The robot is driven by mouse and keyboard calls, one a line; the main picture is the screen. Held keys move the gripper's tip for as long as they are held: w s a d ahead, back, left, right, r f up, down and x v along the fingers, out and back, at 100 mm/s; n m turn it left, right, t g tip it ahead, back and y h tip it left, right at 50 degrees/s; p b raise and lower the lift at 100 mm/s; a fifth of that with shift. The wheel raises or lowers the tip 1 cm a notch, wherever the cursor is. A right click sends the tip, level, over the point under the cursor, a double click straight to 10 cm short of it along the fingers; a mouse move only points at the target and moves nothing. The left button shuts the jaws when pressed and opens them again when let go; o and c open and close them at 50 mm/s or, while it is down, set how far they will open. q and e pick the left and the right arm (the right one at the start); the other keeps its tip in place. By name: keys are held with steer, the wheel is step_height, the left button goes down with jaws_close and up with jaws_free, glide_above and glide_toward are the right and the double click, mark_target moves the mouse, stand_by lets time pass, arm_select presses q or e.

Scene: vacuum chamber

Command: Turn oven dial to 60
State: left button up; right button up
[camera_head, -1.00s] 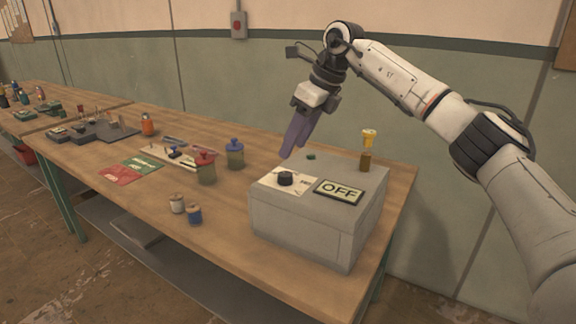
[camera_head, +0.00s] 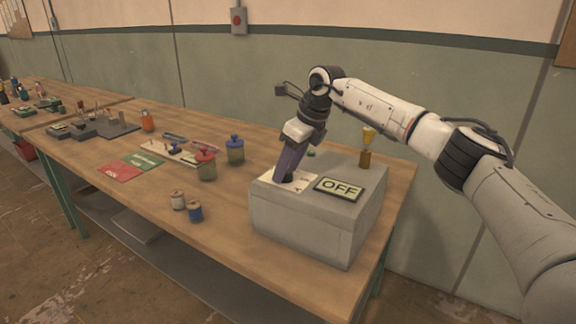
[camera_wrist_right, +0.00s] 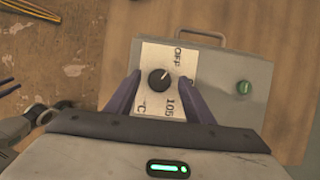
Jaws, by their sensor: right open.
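The oven is a grey box (camera_head: 310,222) at the right end of the bench. Its black dial (camera_wrist_right: 159,79) sits on a white plate (camera_wrist_right: 165,106) marked OFF, 105 and °C in the right wrist view. The dial's white mark points towards the upper right, near the OFF lettering. An OFF sign (camera_head: 339,188) lies on the oven's top. My right gripper (camera_head: 285,177) points down over the dial. In the wrist view its purple fingers (camera_wrist_right: 160,88) are open, one on each side of the dial, with a gap to it. The head view mostly hides the dial behind the fingers.
A green button (camera_wrist_right: 244,87) is on the oven top, right of the dial. A yellow-topped object (camera_head: 367,147) stands at the oven's back. Red (camera_head: 205,166) and blue jars (camera_head: 235,150) and two spools (camera_head: 187,206) stand left of the oven.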

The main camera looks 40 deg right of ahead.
steer(key=c, duration=1)
steer(key=shift+c, duration=0.2)
